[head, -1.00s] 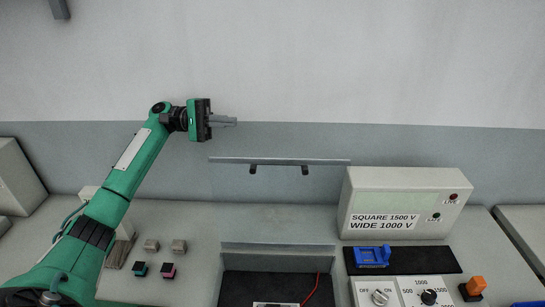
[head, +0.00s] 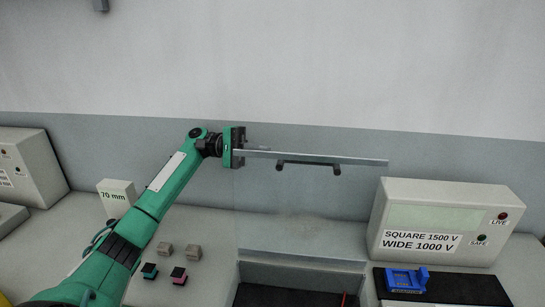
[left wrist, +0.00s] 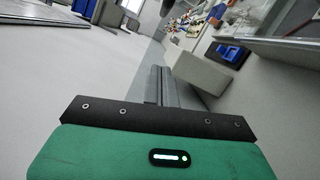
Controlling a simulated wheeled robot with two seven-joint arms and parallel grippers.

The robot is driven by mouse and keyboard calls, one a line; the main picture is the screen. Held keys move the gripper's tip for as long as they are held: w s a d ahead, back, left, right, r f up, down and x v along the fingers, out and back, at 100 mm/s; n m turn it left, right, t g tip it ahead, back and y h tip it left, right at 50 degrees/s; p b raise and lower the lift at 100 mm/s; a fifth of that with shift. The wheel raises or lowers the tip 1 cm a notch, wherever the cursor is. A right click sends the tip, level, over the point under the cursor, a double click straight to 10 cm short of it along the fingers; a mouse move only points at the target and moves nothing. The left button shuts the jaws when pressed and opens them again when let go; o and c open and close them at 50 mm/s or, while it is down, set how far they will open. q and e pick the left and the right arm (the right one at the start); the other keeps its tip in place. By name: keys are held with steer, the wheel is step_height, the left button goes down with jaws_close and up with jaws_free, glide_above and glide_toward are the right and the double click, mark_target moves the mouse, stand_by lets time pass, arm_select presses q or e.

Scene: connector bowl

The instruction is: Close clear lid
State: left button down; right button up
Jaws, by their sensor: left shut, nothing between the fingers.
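The clear lid (head: 350,160) stands raised behind the open bay (head: 290,293). Its see-through panel is hard to make out, but its grey top edge and dark handle (head: 308,165) show well. My left gripper (head: 262,150) is at the left end of that top edge, its fingers pointing right. The fingers are shut with nothing between them. They overlap the edge in the picture; I cannot tell whether they touch it. In the left wrist view the shut fingers (left wrist: 162,86) stick out beyond the dark palm. My right gripper is not in view.
A meter box (head: 440,222) stands right of the bay, with a blue connector piece (head: 406,280) on a black mat in front. Small blocks (head: 179,276) lie left of the bay near my arm.

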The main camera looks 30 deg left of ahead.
arm_select(q)
steer(key=s+d+r+p, duration=0.1)
steer(key=d+p, duration=0.3)
steer(key=d, duration=0.6)
steer(key=shift+s+d+r+p, duration=0.15)
steer(key=shift+s+r+p, duration=0.25)
steer(key=shift+r, duration=0.1)
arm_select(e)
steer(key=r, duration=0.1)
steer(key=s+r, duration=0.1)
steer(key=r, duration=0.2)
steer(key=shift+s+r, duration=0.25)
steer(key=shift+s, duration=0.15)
